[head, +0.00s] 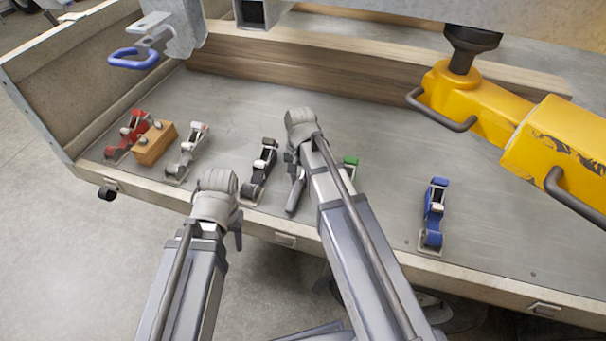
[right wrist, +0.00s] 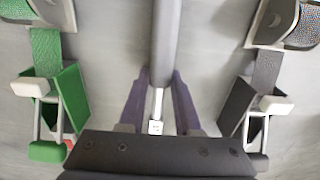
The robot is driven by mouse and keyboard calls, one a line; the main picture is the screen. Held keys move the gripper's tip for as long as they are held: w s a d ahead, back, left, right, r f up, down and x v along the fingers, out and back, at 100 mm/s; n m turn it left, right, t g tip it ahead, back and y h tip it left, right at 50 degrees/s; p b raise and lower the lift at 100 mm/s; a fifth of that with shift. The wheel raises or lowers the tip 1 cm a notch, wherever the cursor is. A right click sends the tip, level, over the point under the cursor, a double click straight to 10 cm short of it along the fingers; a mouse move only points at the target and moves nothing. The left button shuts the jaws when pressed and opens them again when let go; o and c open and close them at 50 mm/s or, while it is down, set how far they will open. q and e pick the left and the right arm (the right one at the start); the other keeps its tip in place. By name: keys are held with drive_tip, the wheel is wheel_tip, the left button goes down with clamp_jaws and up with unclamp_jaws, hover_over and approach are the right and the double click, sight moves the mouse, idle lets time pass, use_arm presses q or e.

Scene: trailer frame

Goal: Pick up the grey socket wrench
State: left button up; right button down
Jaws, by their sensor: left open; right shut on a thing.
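The grey socket wrench (right wrist: 165,30) shows in the right wrist view as a grey round handle with a thin silver shaft and square end. My right gripper (right wrist: 160,80) has its two purple fingers shut on it, one on each side. In the head view the wrench's grey end (head: 295,196) shows beside my right gripper (head: 299,165), between the black and green ratchet buckles. The right arm hides part of it. I cannot tell whether it touches the trailer bed. My left gripper (head: 237,232) is open and empty at the bed's front edge, mostly hidden by its arm.
Ratchet buckles lie on the bed (head: 470,200): red (head: 126,135), grey (head: 187,152), black (head: 262,168), green (head: 350,166) and blue (head: 433,213). A wooden block (head: 154,143) lies by the red one. A yellow jack (head: 490,110) stands right; timber (head: 300,65) lies behind.

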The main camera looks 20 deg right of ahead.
sight(300, 179)
drive_tip(key=shift+r, duration=0.15)
idle(0.6)
wheel_tip(300, 179, up, 10)
drive_tip(key=p, duration=1)
drive_tip(key=c, duration=1.2)
unclamp_jaws()
drive_tip(key=shift+c, duration=0.2)
clamp_jaws()
drive_tip(key=shift+f, duration=0.2)
